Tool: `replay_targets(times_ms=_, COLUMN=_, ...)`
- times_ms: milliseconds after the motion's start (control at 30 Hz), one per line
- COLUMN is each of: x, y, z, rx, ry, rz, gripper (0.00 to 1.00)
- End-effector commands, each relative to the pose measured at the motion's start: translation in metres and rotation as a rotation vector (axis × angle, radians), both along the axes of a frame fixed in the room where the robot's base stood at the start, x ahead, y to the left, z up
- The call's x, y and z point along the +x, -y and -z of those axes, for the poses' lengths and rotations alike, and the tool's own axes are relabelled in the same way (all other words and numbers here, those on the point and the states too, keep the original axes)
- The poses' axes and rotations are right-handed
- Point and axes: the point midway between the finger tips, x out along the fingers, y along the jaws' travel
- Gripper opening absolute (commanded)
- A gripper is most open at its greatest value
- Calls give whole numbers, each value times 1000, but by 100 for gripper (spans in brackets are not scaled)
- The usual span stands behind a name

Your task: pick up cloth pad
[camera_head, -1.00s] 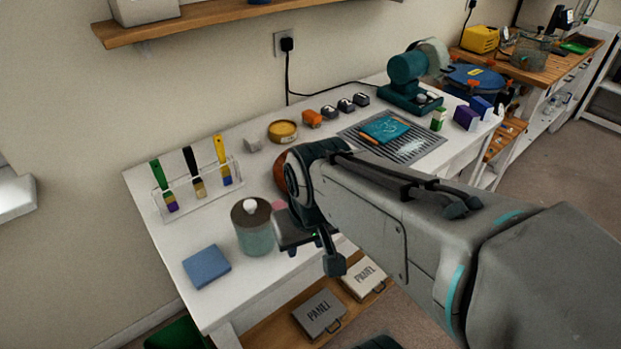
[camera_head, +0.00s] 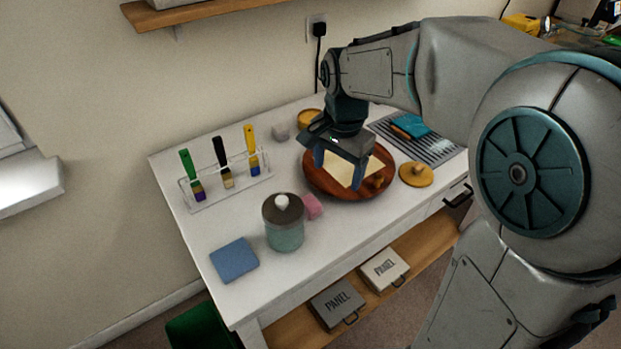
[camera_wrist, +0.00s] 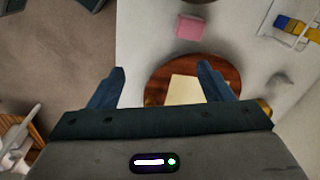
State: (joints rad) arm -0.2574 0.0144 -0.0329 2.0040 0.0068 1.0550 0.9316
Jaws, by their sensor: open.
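A flat blue square pad (camera_head: 234,259) lies at the front left of the white table; it looks most like the cloth pad, though its material is not clear. It is not in the wrist view. My gripper (camera_head: 339,172) is open, pointing down over a round brown wooden tray (camera_head: 314,183) to the right of the pad. A cream sheet (camera_head: 343,168) lies in the tray below the fingers. The wrist view shows my open fingers (camera_wrist: 162,72) with the tray (camera_wrist: 157,75) and the cream sheet (camera_wrist: 188,91) beneath, partly hidden by the gripper.
A lidded jar (camera_head: 284,230) stands between the pad and tray, beside a pink block (camera_head: 312,206). A rack (camera_head: 226,182) with brushes stands behind. A teal cloth-like item (camera_head: 411,124) lies on a slatted mat (camera_head: 440,150).

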Motion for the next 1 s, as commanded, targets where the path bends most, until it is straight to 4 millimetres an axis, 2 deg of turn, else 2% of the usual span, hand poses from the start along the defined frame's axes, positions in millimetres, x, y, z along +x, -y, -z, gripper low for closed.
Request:
replay_targets(times_ms=33, x=13, y=-12, z=3, rx=-2, ry=-18, rz=49, gripper=73)
replay_targets(times_ms=100, x=25, y=-26, z=7, rx=-3, ry=-39, rz=123, gripper=73)
replay_targets(times_ms=300, x=44, y=-47, z=15, rx=-11, ry=-65, rz=248, gripper=73)
replay_targets(times_ms=467, x=46, y=-50, z=34, rx=-14, ry=-73, rz=269, gripper=73)
replay_targets(times_ms=733, x=46, y=-49, z=86, rx=-14, ry=-72, rz=268, gripper=73)
replay_targets(times_ms=1000, x=45, y=-49, z=107, rx=-13, ry=-70, rz=267, gripper=73)
